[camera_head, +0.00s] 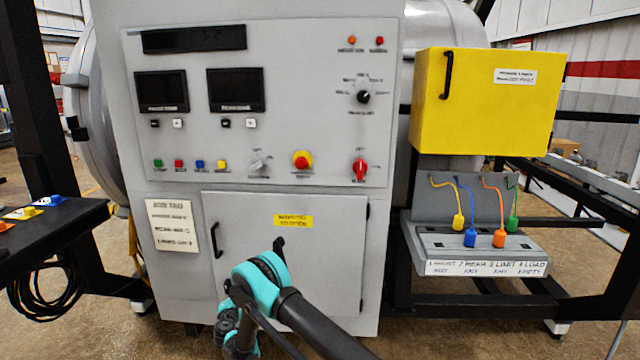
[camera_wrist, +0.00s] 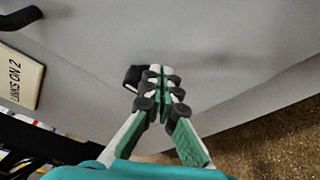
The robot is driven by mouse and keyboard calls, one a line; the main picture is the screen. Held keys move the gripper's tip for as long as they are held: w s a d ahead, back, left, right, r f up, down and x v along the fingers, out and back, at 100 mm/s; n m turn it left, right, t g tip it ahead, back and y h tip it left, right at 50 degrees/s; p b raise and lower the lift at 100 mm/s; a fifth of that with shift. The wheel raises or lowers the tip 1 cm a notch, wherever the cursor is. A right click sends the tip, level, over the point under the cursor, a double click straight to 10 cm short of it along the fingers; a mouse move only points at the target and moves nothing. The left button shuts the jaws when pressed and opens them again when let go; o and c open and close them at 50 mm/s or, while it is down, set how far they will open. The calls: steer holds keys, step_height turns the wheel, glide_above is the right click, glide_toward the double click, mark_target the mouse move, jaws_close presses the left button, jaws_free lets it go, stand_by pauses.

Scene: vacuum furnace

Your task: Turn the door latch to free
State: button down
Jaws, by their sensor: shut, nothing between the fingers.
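The grey cabinet door (camera_head: 340,240) in the head view has a black pull handle (camera_head: 216,240) on its left side, also at the upper left of the wrist view (camera_wrist: 22,18). In the wrist view, a small black piece that looks like the latch (camera_wrist: 132,76) shows against the grey panel, just left of my fingertips. My gripper (camera_wrist: 162,74) is shut and empty close to the panel. Whether it touches the black piece, and how that piece is turned, I cannot tell. In the head view my teal arm hides my fingertips and the door's lower left.
A placard (camera_head: 172,225) is fixed left of the door. Above is a control panel with buttons, knobs and a red-yellow stop button (camera_head: 302,160). To the right are a yellow box (camera_head: 485,100) and a tray of coloured plugs (camera_head: 475,255). A dark table (camera_head: 45,225) stands left.

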steer(key=s, duration=0.6)
stand_by(0.5)
steer(key=w+a+r, duration=0.1)
steer(key=w+r, duration=0.2)
steer(key=w, duration=0.3)
steer(key=shift+r, duration=0.2)
stand_by(0.5)
steer(key=shift+a+f, duration=0.4)
stand_by(0.9)
steer(key=shift+d+f, duration=0.55)
steer(key=shift+f, duration=0.05)
